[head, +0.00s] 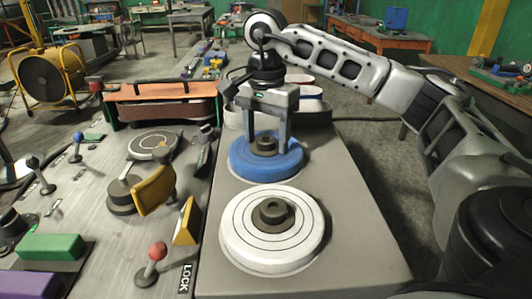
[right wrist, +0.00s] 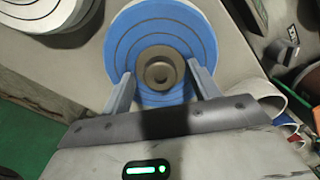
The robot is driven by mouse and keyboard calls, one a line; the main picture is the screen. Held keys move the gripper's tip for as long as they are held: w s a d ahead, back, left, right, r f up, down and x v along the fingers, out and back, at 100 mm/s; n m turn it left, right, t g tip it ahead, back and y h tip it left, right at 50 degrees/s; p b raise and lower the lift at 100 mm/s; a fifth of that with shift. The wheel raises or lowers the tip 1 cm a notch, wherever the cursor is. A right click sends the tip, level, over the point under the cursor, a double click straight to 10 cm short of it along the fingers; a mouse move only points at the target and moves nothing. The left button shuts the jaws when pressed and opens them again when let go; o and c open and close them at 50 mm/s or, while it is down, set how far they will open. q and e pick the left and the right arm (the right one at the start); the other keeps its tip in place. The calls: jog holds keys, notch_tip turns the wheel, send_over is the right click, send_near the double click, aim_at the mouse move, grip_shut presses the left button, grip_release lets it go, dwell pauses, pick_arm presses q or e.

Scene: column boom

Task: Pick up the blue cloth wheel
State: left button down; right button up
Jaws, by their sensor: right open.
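The blue cloth wheel (head: 262,165) is a flat blue disc with dark rings and a brown hub, lying on the grey column boom behind a white wheel (head: 240,225). It also shows in the right wrist view (right wrist: 128,45), its hub (right wrist: 160,68) uncovered. My right gripper (head: 267,138) is over the blue wheel, fingers pointing down. Its open fingers (right wrist: 160,90) stand on either side of the hub with gaps to it; I cannot tell whether the tips touch the cloth. My left gripper is not in view.
A control panel with levers, a red-knobbed lever (head: 157,251) and yellow paddles (head: 153,190) lies left of the boom. An orange-topped box (head: 163,90) stands behind it. White curved containers (head: 303,92) sit behind the blue wheel. The boom's right side (head: 355,220) is clear.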

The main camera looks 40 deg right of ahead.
jog(key=shift+f, duration=0.1)
jog(key=c, duration=1.2)
